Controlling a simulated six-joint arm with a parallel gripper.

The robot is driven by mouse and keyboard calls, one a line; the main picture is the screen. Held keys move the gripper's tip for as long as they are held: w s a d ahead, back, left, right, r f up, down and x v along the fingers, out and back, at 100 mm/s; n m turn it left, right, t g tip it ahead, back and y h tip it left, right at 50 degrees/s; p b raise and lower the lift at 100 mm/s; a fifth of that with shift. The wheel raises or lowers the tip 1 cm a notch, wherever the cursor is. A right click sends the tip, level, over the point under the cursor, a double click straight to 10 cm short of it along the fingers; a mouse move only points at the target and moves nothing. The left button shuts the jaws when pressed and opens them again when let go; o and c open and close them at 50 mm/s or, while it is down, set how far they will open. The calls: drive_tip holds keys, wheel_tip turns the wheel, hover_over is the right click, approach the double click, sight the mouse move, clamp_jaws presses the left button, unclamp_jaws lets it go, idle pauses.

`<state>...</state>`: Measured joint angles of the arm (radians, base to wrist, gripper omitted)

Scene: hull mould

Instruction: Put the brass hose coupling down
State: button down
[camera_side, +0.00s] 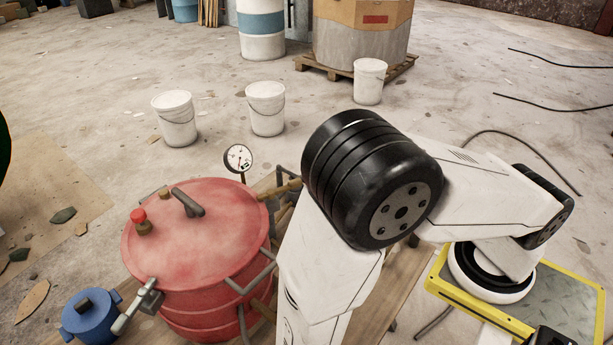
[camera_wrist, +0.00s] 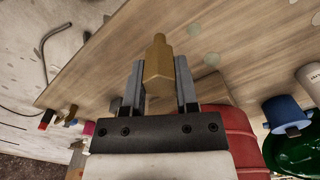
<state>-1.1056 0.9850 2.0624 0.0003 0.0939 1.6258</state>
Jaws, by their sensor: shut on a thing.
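In the wrist view, my gripper (camera_wrist: 158,84) is shut on the brass hose coupling (camera_wrist: 158,60). The coupling sits between the two grey fingers, its narrow end pointing away from the gripper. The wooden board (camera_wrist: 225,45) lies behind it in that view; I cannot tell the gap between them. In the side view, my arm hides the gripper and the coupling.
A red pressure pot (camera_side: 195,235) with a gauge (camera_side: 238,158) and lid fittings stands beside my arm. A blue pot (camera_side: 88,318) is at its lower left. White buckets (camera_side: 266,108) stand on the floor behind. In the wrist view, much of the board is bare.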

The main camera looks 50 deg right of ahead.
idle(0.6)
drive_tip(key=shift+w+d+r, duration=0.2)
drive_tip(key=shift+w+d, duration=0.1)
drive_tip(key=shift+d, duration=0.15)
drive_tip(key=w+d+r+n, duration=0.3)
drive_tip(key=d+r, duration=0.3)
drive_tip(key=d, duration=0.5)
drive_tip(key=w+d+r+n, duration=0.35)
drive_tip(key=d+r, duration=0.35)
drive_tip(key=d, duration=0.3)
drive_tip(key=w+d+r, duration=0.4)
drive_tip(key=w, duration=0.4)
drive_tip(key=w+d+r, duration=0.3)
drive_tip(key=w+d, duration=0.1)
drive_tip(key=w, duration=0.4)
drive_tip(key=shift+w+d+r, duration=0.35)
drive_tip(key=shift+w, duration=0.05)
drive_tip(key=shift+m, duration=0.25)
